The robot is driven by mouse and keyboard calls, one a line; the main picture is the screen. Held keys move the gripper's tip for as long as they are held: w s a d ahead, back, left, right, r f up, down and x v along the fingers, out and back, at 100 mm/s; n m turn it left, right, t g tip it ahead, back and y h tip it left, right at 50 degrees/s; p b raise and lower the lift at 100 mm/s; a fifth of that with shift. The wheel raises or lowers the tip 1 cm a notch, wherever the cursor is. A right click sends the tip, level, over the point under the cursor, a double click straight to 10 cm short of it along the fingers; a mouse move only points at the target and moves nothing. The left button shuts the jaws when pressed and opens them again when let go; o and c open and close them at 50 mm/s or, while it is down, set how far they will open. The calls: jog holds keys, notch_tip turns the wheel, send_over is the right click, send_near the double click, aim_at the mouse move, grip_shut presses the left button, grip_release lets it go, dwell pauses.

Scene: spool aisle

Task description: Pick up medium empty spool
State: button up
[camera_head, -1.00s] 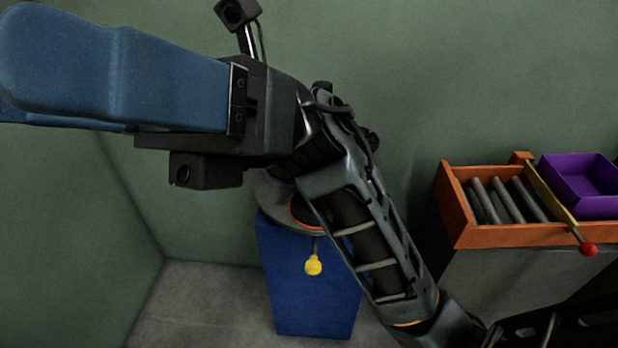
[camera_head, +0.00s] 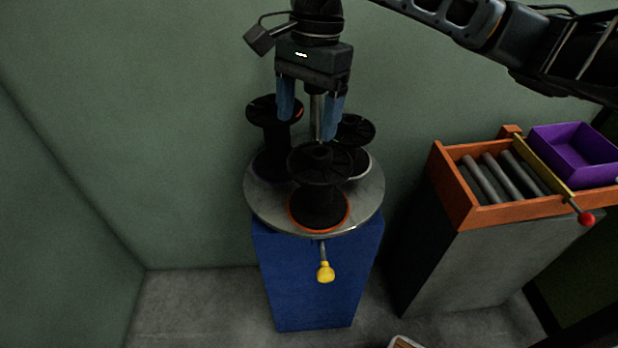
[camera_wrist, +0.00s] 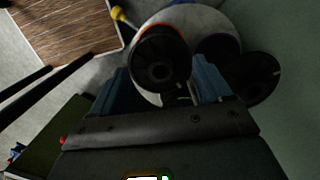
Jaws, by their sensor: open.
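Three black empty spools stand upright on a round grey turntable (camera_head: 262,205). The front spool (camera_head: 320,167) stands by an orange ring; another is back left (camera_head: 272,112), and a third is back right (camera_head: 357,130). I cannot tell for sure which is the medium one. My gripper (camera_head: 311,118) points down with its blue fingers apart, among the spool tops and around or in front of a thin metal post. It holds nothing. In the wrist view, the dark flange of a spool (camera_wrist: 162,62) shows beyond the fingers, and another flange (camera_wrist: 250,78) lies right.
The turntable sits on a blue pedestal (camera_head: 317,290) with a yellow knob (camera_head: 325,272) in front. On the right, an orange tray (camera_head: 470,210) of grey rods and a purple bin (camera_head: 572,152) stand on a grey block (camera_head: 460,270). Green walls close the back and left.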

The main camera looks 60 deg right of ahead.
aim_at(320, 167)
jog(key=d+f+h+p, duration=0.1)
jog(key=d+f, duration=0.2)
jog(key=f, duration=0.4)
jog(key=shift+s+d+f, duration=0.2)
jog(key=shift+s+f, duration=0.15)
jog(key=shift+f, duration=0.05)
grip_shut()
dwell(0.7)
